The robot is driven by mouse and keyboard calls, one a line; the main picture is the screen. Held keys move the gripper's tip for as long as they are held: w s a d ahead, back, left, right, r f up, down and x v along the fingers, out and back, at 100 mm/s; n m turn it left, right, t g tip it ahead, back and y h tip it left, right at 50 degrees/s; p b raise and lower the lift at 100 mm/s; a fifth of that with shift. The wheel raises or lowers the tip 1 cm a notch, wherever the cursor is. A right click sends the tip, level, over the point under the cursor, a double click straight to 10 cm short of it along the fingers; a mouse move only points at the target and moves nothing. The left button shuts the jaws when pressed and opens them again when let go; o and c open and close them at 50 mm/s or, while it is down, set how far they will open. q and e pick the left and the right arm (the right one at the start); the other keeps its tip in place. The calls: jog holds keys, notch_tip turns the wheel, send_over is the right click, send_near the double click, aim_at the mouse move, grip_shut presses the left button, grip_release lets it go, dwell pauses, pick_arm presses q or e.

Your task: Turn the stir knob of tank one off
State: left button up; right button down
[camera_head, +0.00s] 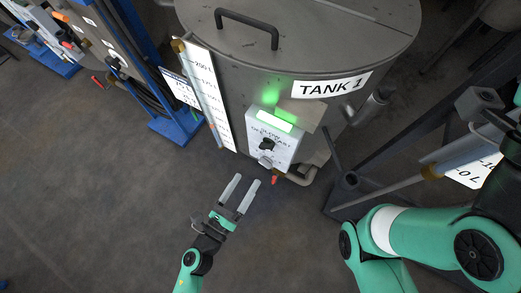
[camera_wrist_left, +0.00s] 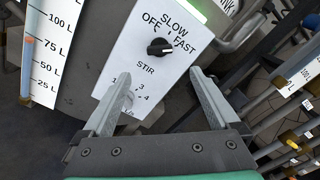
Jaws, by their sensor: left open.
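Tank one (camera_head: 300,55) is a grey drum labelled "TANK 1". A white control panel (camera_head: 285,148) with a lit green lamp is on its side. The black stir knob (camera_head: 267,144) sits on the panel; in the left wrist view the knob (camera_wrist_left: 160,47) is below OFF, SLOW and FAST, its pale mark on the right, toward FAST. My left gripper (camera_head: 243,184) is open and empty, below and apart from the panel. In the left wrist view its fingers (camera_wrist_left: 160,80) lie either side of the "STIR" label, below the knob. My right gripper is out of view.
A lower numbered knob (camera_wrist_left: 129,97) is partly hidden by my left finger. A level scale (camera_head: 208,95) stands left of the panel, a pipe (camera_head: 302,178) below it. My right arm fills the lower right. Open floor (camera_head: 100,190) lies left.

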aim_at(265, 149)
pick_arm(q)
jog(key=b+x, duration=0.1)
jog(key=x, duration=0.9)
jog(key=shift+w+b, duration=0.4)
jog(key=c, duration=1.4)
jog(key=shift+r+n, duration=0.1)
jog(key=shift+n, duration=0.3)
jog(key=n+p, duration=0.1)
jog(key=n, duration=0.3)
jog(key=shift+n, duration=0.3)
jog(key=n+p, duration=0.1)
jog(key=n, duration=0.3)
jog(key=n+p, duration=0.2)
jog(key=n, duration=0.3)
jog(key=shift+n, duration=0.4)
jog(key=n+p, duration=0.1)
jog(key=n, duration=0.3)
jog(key=shift+n, duration=0.4)
